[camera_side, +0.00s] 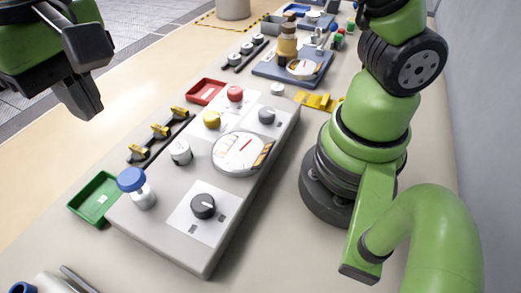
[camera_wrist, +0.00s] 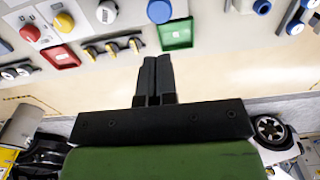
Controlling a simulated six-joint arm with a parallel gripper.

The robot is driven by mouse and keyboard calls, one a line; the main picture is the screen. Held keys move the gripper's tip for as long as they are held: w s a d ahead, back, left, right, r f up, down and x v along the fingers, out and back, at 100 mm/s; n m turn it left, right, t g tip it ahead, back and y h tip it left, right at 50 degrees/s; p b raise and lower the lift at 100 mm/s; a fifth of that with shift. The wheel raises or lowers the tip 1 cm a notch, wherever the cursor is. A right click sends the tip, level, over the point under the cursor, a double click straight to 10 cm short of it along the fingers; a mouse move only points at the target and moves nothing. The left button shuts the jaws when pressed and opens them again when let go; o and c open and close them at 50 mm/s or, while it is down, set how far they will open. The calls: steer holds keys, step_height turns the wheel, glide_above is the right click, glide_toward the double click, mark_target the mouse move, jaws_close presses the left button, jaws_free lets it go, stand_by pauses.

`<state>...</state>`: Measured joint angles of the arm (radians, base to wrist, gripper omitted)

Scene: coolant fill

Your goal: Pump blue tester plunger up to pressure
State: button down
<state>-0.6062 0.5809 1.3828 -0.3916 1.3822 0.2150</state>
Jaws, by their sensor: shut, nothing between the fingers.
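The blue tester plunger (camera_side: 131,179) has a round blue cap on a clear cylinder. It stands upright at the left edge of a light grey panel box (camera_side: 165,235). The plunger's cap (camera_wrist: 158,11) also shows at the top of the wrist view. A round white gauge (camera_side: 240,152) with a red needle sits in the middle of the panel. My gripper (camera_side: 88,108) is shut and empty, up and to the left of the plunger and apart from it. Its closed fingers (camera_wrist: 155,78) fill the middle of the wrist view.
A green tray (camera_side: 79,208) lies beside the plunger and a red tray (camera_side: 193,97) at the far end of the panel. A rail with yellow clips (camera_side: 160,132) runs along the panel's left side. Yellow (camera_side: 212,120) and red (camera_side: 235,93) knobs stand on the panel.

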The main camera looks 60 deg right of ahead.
mark_target(128, 176)
step_height(128, 176, up, 2)
steer(key=shift+r, duration=0.25)
step_height(128, 176, down, 14)
steer(key=shift+f, duration=0.1)
stand_by(0.6)
steer(key=shift+f, duration=1.4)
